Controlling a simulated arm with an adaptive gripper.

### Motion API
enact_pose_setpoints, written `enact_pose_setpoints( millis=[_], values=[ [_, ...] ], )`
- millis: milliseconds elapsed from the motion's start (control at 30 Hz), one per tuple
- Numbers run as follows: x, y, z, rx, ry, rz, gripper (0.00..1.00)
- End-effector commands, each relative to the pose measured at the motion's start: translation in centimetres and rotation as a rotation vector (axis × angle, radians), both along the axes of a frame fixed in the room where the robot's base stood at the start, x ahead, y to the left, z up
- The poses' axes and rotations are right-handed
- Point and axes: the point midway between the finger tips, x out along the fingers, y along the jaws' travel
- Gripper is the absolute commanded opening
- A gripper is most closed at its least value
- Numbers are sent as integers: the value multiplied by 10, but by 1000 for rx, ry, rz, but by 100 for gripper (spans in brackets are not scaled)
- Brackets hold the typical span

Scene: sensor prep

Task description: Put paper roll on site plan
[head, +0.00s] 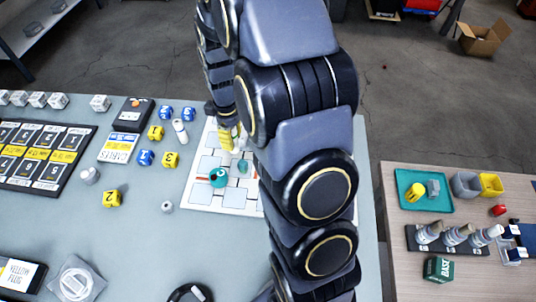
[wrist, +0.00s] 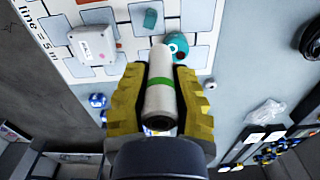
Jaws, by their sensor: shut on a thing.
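A white paper roll with a green band (wrist: 160,85) is held lengthwise between the two yellow fingers of my gripper (wrist: 160,95) in the wrist view. The site plan (head: 203,193) is a white sheet with grey squares and black lines on the left table; it also shows in the wrist view (wrist: 72,70). In the head view my gripper (head: 228,138) is over the plan's upper part, partly hidden by my arm. I cannot pick out the held roll there. Whether the roll touches the plan is unclear.
On the plan are a teal round object (head: 218,177), a small green block (head: 243,166) and a white box (wrist: 93,44). Several blue and yellow dice, such as a yellow one (head: 171,159), lie left of it. A white cylinder (head: 180,132) stands beside its left edge.

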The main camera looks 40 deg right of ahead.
Motion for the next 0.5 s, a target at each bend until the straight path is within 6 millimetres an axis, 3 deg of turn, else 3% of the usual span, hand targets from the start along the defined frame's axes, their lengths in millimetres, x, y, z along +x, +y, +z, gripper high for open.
enact_pose_setpoints(
  millis=[33,200,333,500],
  values=[
    [-9,-24,2,-1,-1,-71,0],
    [-42,-83,7,0,-1,-263,0],
    [-65,-114,10,-1,0,-371,0],
    [-82,-133,12,-1,-1,-447,0]
  ],
)
